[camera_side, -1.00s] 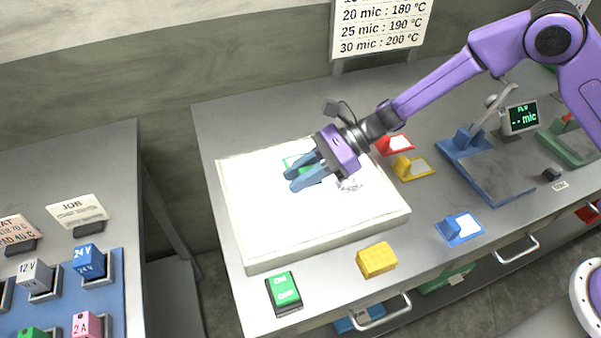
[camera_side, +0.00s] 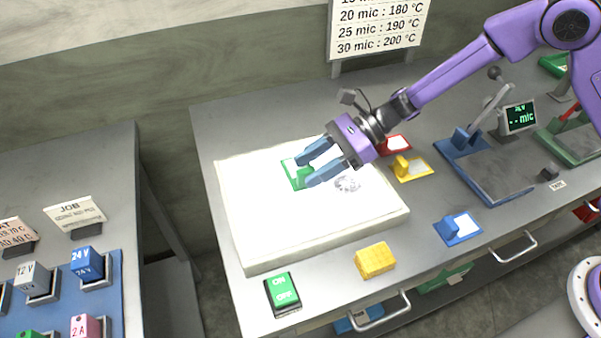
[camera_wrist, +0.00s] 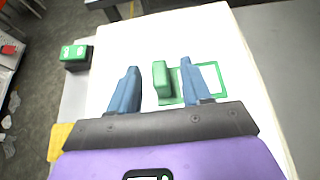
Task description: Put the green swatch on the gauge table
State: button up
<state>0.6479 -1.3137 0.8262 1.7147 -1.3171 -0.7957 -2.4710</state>
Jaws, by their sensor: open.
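The green swatch (camera_side: 291,174) is a small green frame with a clear window and an upright green grip block. It lies on the white lit panel. In the wrist view its block (camera_wrist: 161,82) appears between my two blue fingers, nearer the right one, with a gap on each side. My gripper (camera_side: 304,171) is open and holds nothing; its fingers partly hide the swatch in the side view. The gauge table (camera_side: 492,172), a grey plate with a blue border and a blue clamp, stands to the right beside a "-- mic" display (camera_side: 519,117); its plate is bare.
Red (camera_side: 393,145), yellow (camera_side: 411,168) and blue (camera_side: 458,228) swatches lie between the panel (camera_side: 262,225) and the gauge. A crumpled clear scrap (camera_side: 348,183) lies on the panel. A yellow block (camera_side: 375,260) and green ON/OFF switch (camera_side: 282,293) stand in front.

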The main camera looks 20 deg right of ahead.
jog(key=v, duration=0.8)
jog(key=shift+d+r, duration=0.1)
jog(key=shift+d, duration=0.1)
jog(key=shift+a+r+m+t, duration=0.1)
jog(key=shift+r+m+t, duration=0.2)
jog(key=shift+m, duration=0.2)
jog(key=s+d+r+m+t+h, duration=0.1)
jog(key=s+d+m+h, duration=0.4)
jog(key=m, duration=1.1)
jog(key=s+d+r+m+t+h, duration=0.2)
jog(key=s+d+m+h, duration=0.2)
jog(key=s+d+m, duration=0.6)
jog(key=m, duration=0.7)
jog(key=shift+r+h, duration=0.3)
jog(key=shift+h, duration=0.1)
jog(key=o, duration=0.4)
jog(key=s+d+m+g, duration=0.1)
jog(key=s+d+m, duration=0.1)
jog(key=s, duration=0.1)
jog(key=s+d+m+g+h, duration=0.1)
jog(key=s+d+m, duration=0.1)
jog(key=s+m, duration=0.1)
jog(key=s+d+m+g+h, duration=0.1)
jog(key=s+d+m, duration=0.1)
jog(key=s, duration=0.3)
jog(key=shift+s+d+f, duration=0.2)
jog(key=shift+d+f, duration=0.15)
jog(key=shift+d, duration=0.1)
